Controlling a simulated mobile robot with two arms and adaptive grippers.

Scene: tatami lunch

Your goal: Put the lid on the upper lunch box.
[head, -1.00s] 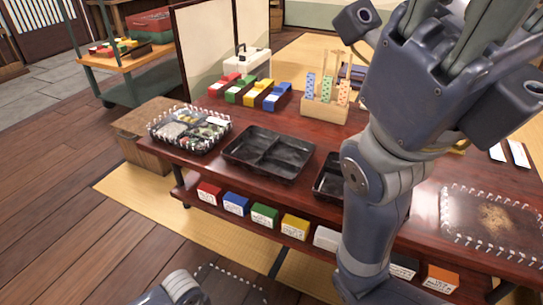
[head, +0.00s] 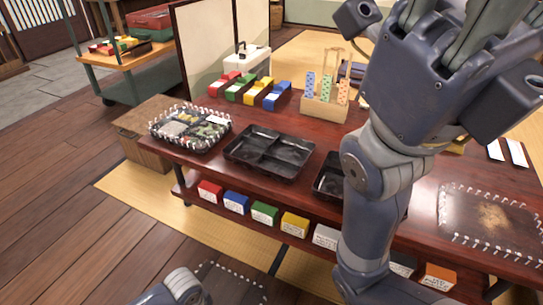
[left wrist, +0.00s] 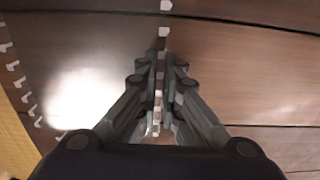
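A black lunch box filled with food (head: 207,145) stands at the table's left end in the head view. White tabs line its rim. A see-through lid with white tabs (head: 235,287) shows at the bottom edge, beside my left arm. In the left wrist view the lid's tabbed edge (left wrist: 28,97) curves along the left, with floor planks visible through it. My left gripper (left wrist: 159,62) has its fingers close together on the lid's tabbed rim. The lid is apart from the box. My right gripper (head: 450,28) is raised large at upper right; its fingertips are cut off.
An empty divided black box (head: 285,168) sits right of the filled one; another box (head: 328,180) is partly behind my right arm. Another tabbed clear lid (head: 465,222) lies at the table's right. Coloured boxes (head: 265,95) and a wooden holder (head: 322,108) stand behind.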

